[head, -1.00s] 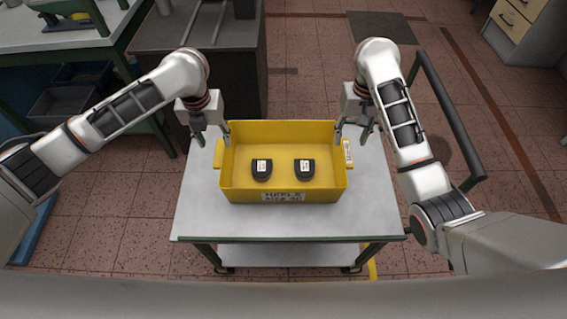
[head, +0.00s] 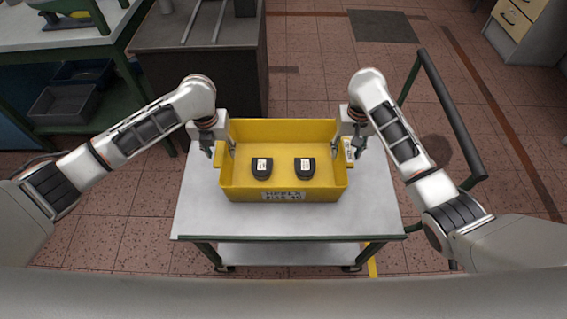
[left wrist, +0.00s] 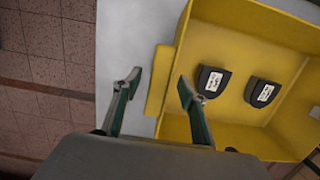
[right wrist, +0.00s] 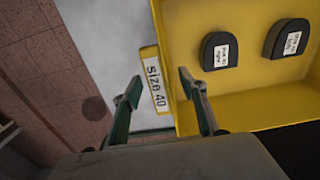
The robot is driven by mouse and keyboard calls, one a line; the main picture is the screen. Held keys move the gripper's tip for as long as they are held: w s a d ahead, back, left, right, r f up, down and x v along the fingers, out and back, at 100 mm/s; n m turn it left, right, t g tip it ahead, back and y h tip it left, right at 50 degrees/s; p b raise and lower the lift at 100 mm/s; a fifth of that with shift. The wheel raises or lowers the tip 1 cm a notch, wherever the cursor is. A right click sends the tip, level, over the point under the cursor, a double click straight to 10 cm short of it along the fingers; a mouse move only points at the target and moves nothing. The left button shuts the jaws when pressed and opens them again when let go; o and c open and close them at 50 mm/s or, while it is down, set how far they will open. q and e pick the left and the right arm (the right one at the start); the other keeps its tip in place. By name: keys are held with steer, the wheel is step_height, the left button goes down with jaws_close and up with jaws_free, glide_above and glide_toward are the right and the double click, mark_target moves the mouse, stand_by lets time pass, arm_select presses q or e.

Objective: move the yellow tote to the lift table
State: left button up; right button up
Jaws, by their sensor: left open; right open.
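The yellow tote (head: 284,193) stands on a grey-topped wheeled table with two black heel pieces inside it. My left gripper (head: 220,152) is open at the tote's left end. In the left wrist view its fingers (left wrist: 158,85) stand on either side of the left end's yellow handle ledge (left wrist: 159,82). My right gripper (head: 353,146) is open at the right end. In the right wrist view its fingers (right wrist: 158,90) stand on either side of the right ledge, which carries a "size 40" label (right wrist: 156,84). Neither gripper visibly touches the tote.
The wheeled table (head: 200,220) has free top around the tote. A dark cabinet (head: 200,60) stands behind it to the left, and a green-framed bench (head: 60,40) further left. A dark rail (head: 450,115) stands at the right. A dark floor mat (head: 383,27) lies behind.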

arm_select(q)
jaws_close()
arm_select(e)
jaws_close()
arm_select(q)
steer(key=shift+r, duration=0.1)
arm_select(e)
steer(key=shift+r, duration=0.1)
